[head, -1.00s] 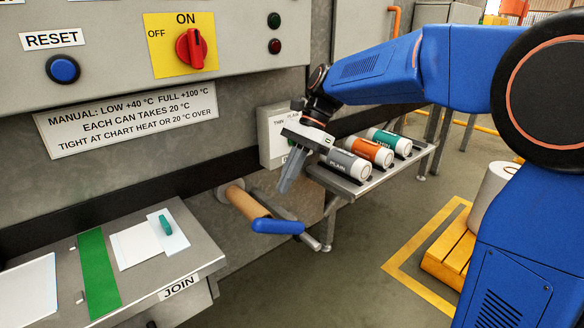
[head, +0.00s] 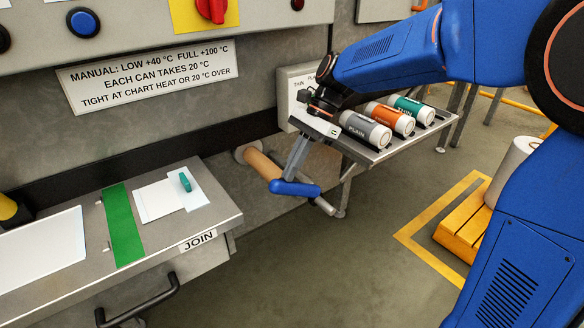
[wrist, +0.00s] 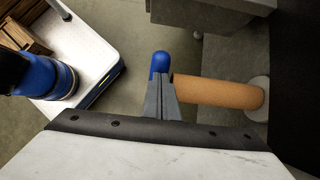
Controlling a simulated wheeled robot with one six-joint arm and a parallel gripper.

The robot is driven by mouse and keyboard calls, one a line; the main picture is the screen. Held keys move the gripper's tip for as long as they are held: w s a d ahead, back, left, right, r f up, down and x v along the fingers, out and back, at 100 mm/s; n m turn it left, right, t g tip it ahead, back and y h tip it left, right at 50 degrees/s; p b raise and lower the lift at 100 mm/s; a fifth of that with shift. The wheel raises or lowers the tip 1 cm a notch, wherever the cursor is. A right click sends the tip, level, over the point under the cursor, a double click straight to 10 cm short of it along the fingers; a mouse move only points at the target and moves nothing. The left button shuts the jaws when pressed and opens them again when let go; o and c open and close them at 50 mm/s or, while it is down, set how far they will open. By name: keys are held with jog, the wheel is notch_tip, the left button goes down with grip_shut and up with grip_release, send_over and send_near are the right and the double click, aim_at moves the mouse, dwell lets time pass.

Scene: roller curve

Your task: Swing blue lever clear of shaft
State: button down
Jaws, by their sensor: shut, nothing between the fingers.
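The blue lever (head: 296,189) lies across the outer end of the shaft, whose grey tip (head: 325,206) shows beyond it. A tan roll (head: 262,164) sits on the shaft between the wall flange and the lever. My gripper (head: 290,178) is shut and empty, pointing down with its fingertips at the lever's left part. In the wrist view, my shut fingers (wrist: 161,100) overlap the near part of the blue lever (wrist: 160,64), just left of the tan roll (wrist: 215,91). I cannot tell whether the fingers touch the lever.
A shelf (head: 384,154) holds grey, orange and teal cans close to my wrist. The JOIN table (head: 215,220) stands at left. A yellow pallet (head: 466,232) with a pale roll stands at right. The floor in front of the lever is clear.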

jog(key=shift+a, duration=0.1)
jog(key=shift+s+a+f+t+h, duration=0.4)
jog(key=shift+s+a+f+h, duration=0.1)
jog(key=shift+a+f+h, duration=0.15)
jog(key=s+a+f+t+h, duration=0.2)
jog(key=f+h, duration=0.4)
jog(key=f, duration=0.4)
jog(key=shift+s+a+f+t, duration=0.2)
jog(key=shift+a+t, duration=0.65)
jog(key=shift+t, duration=0.35)
jog(key=shift+h, duration=0.25)
jog(key=shift+r, duration=0.1)
